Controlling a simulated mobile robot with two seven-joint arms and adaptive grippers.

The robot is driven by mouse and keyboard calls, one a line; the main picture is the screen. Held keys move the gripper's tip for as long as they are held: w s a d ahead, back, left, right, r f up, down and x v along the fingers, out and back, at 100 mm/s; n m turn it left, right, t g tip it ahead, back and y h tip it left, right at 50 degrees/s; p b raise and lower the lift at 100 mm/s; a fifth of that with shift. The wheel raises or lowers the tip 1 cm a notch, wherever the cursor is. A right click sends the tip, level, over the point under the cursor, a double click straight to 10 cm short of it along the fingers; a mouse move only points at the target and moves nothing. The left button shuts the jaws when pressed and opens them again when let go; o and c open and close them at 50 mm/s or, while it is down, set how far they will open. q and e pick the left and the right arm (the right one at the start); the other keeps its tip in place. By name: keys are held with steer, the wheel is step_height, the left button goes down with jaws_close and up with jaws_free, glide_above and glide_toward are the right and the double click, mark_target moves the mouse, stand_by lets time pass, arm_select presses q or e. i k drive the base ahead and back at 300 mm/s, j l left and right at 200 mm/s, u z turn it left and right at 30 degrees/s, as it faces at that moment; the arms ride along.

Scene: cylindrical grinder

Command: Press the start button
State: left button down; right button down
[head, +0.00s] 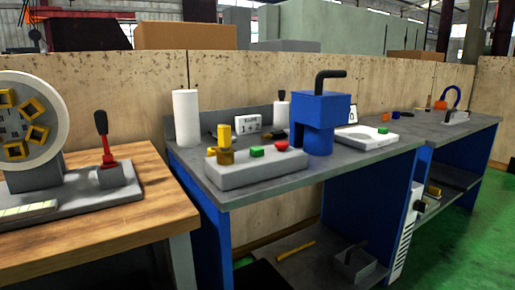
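A grey control block (255,172) lies on the grey top of the blue workbench in the middle of the head view. It bears a green button (257,151), a red button (281,145) to its right and a yellow-and-brown upright cylinder (225,147) to its left. I see no label that marks a start button. Another green button (383,130) sits on a white plate farther right. Neither of my grippers is in view.
A blue machine (325,110) with a black handle stands right of the block. A white cylinder (187,118) stands behind-left. A wooden table (150,205) at the left holds a round disc (38,105) with yellow pieces and a red-black lever (105,145). Green floor (470,240) is clear at the right.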

mark_target(256, 151)
steer(key=i+l+u, duration=0.65)
steer(key=l, duration=0.3)
steer(key=i+l+u, duration=0.4)
steer(key=l, duration=0.45)
steer(key=k+j+u, duration=0.4)
steer(key=j, duration=0.3)
steer(key=i+l+z, duration=0.2)
steer(key=l, duration=0.15)
steer(key=i+l+z, duration=0.2)
steer(key=i+l, duration=0.05)
steer(key=l, duration=0.1)
